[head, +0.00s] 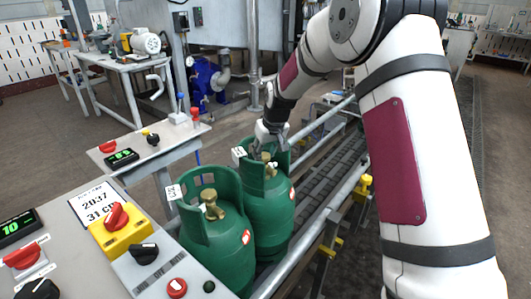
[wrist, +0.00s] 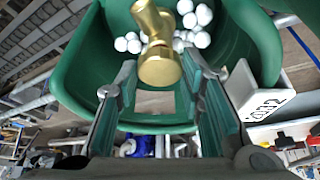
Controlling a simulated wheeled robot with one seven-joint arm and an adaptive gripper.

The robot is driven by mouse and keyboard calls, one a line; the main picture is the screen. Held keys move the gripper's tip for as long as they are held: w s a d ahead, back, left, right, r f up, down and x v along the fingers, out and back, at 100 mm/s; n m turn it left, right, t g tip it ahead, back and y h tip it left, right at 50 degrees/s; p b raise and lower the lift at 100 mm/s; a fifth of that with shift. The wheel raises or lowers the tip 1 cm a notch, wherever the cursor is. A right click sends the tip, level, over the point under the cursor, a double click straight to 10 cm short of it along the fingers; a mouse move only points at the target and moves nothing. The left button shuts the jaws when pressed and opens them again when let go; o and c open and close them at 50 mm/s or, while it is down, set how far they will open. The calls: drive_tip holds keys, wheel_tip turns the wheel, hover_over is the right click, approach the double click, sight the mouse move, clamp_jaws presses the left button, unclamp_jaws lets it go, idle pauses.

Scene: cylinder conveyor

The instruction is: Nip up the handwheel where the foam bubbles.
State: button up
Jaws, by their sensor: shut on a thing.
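Two green gas cylinders stand side by side, the near one (head: 222,255) and the far one (head: 282,212). The near cylinder's brass valve (head: 211,207) is free of my gripper. My gripper (head: 268,150) reaches down into the collar of the far cylinder. In the wrist view, its fingers (wrist: 160,75) stand on either side of the brass handwheel (wrist: 160,68) and are shut on it. White foam bubbles (wrist: 200,38) cluster around this valve. In the head view, my gripper partly hides this valve, and no foam is discernible there.
The cylinders stand at a conveyor (head: 335,160) with metal rails. A control panel with red and black knobs (head: 115,216) is at the near left. A white tag (wrist: 262,98) sticks out from the far cylinder's collar, close to my right finger. Its green collar (wrist: 75,75) encloses the valve.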

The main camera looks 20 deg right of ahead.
drive_tip(key=shift+a+m+h, duration=0.15)
drive_tip(key=shift+m+h, duration=0.55)
drive_tip(key=shift+m, duration=1.2)
drive_tip(key=o, duration=1.2)
drive_tip(key=shift+c, duration=0.2)
drive_tip(key=v, duration=1.2)
